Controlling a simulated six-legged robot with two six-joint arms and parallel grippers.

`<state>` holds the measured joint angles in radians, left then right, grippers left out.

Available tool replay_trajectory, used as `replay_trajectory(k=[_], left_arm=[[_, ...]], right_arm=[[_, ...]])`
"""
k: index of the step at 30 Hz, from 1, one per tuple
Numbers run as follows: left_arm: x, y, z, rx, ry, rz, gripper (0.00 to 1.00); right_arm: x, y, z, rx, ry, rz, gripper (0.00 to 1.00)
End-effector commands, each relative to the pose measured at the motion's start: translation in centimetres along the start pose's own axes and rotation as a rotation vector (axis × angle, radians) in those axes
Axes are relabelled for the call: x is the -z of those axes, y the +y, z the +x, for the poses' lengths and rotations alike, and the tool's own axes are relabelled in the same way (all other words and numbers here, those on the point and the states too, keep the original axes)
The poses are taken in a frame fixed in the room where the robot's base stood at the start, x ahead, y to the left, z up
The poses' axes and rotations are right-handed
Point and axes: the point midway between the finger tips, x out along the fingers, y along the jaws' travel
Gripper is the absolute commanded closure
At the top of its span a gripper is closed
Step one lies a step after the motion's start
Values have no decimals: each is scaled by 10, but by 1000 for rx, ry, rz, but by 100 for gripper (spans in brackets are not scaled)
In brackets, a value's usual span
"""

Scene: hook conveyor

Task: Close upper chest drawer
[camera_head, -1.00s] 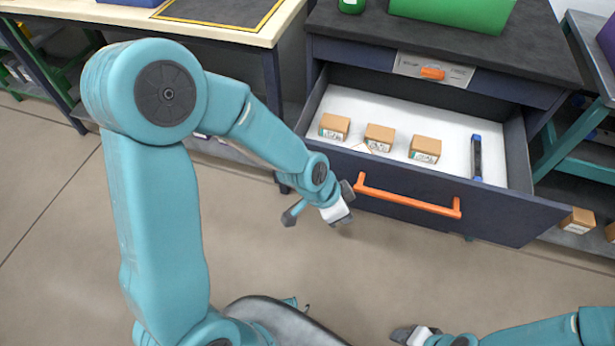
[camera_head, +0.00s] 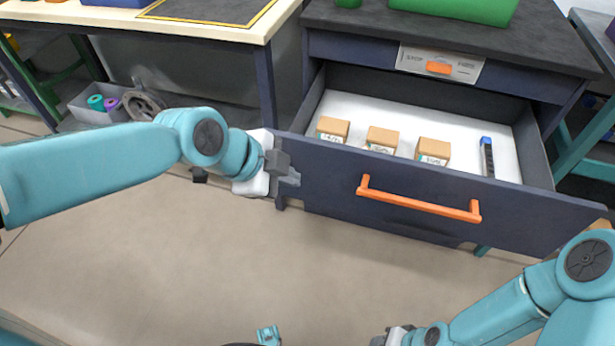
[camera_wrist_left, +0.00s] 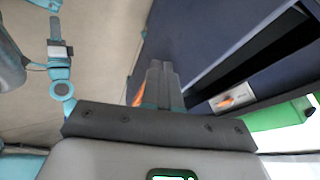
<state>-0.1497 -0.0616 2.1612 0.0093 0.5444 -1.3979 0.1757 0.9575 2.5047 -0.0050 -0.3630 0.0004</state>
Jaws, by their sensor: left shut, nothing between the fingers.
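The upper chest drawer (camera_head: 320,163) stands pulled out of the dark chest. It has a dark blue front and an orange bar handle (camera_head: 418,203). Several small cardboard boxes, one of them here (camera_head: 382,140), and a blue-black tool (camera_head: 487,157) lie on its white floor. My left gripper (camera_head: 288,177) is shut and empty at the left end of the drawer front, left of the handle; whether it touches is unclear. Its closed fingers (camera_wrist_left: 161,80) also show in the left wrist view, before the dark blue drawer front (camera_wrist_left: 195,25). My right gripper (camera_head: 385,338) is partly cut off at the bottom edge.
A label plate with an orange part (camera_head: 440,65) is on the chest above the drawer opening. A green bin (camera_head: 455,8) stands on the chest top. A wooden-topped workbench (camera_head: 60,14) is to the left. The floor before the drawer is clear.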

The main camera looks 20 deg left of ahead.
Motion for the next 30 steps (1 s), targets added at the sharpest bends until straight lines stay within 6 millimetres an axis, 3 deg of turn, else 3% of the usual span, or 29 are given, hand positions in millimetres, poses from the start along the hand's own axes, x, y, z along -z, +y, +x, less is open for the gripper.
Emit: replay_trajectory(k=[5, 17, 24, 30], left_arm=[[2, 1, 20, -7, 3, 11, 100], [3, 2, 106, -7, 4, 10, 100], [4, -30, 117, -1, 4, 7, 100], [4, -36, 120, -2, 3, 7, 100]], right_arm=[[0, 2, 6, 0, 0, 0, 57], [0, 9, 24, 0, 0, 0, 57], [0, 9, 24, 0, 0, 0, 57], [0, 9, 24, 0, 0, 0, 57]])
